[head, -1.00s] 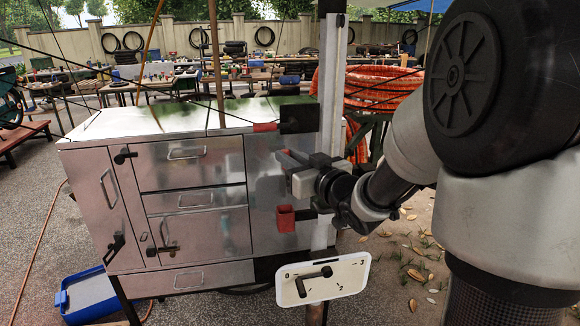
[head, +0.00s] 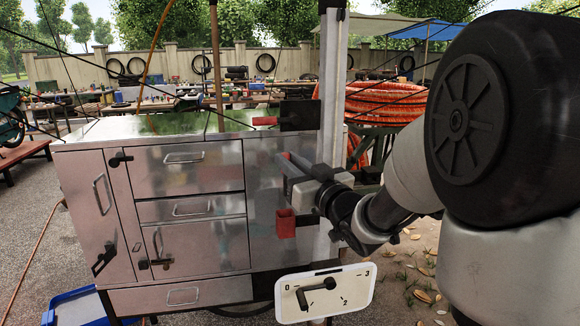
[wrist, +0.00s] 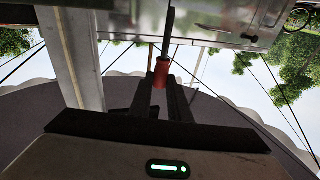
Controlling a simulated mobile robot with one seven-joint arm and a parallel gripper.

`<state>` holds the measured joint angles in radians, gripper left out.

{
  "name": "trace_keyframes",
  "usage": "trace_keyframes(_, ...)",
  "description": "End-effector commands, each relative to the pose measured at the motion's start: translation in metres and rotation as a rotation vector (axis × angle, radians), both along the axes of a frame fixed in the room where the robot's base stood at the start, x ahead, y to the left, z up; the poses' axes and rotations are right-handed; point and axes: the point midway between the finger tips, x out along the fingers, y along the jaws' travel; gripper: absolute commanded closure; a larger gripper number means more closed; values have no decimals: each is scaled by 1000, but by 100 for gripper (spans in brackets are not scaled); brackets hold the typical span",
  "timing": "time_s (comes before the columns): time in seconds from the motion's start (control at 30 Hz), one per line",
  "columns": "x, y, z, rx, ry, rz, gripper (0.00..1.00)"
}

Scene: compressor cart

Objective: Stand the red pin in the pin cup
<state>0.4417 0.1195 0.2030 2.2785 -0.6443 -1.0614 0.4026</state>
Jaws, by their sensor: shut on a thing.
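My gripper (head: 288,163) is at the right side of the steel cart, in front of its side panel. In the wrist view, its dark fingers (wrist: 161,98) are shut on the red handle of the red pin (wrist: 162,73). The pin's thin dark shaft runs upward in that picture, toward the steel panel. In the head view the pin can hardly be told from the fingers. The pin cup (head: 286,224), a small red square cup, is below the gripper and apart from it. The cup's inside cannot be made out.
A black block (head: 298,116) with a red piece (head: 265,121) is above the gripper. A pale upright post (head: 331,90) stands close behind it. A white dial plate (head: 324,294) with a black crank is below the cup. The cart top (head: 150,128) is mostly bare.

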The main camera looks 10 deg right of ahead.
Motion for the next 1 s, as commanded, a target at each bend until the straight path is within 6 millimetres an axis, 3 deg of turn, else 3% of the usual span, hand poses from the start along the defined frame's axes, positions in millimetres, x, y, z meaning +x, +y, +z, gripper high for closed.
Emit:
trace_keyframes(0.4, 0, 1, -38, 0, 0, 1, 100)
trace_keyframes(1.0, 0, 0, -77, 1, 1, 1, 100)
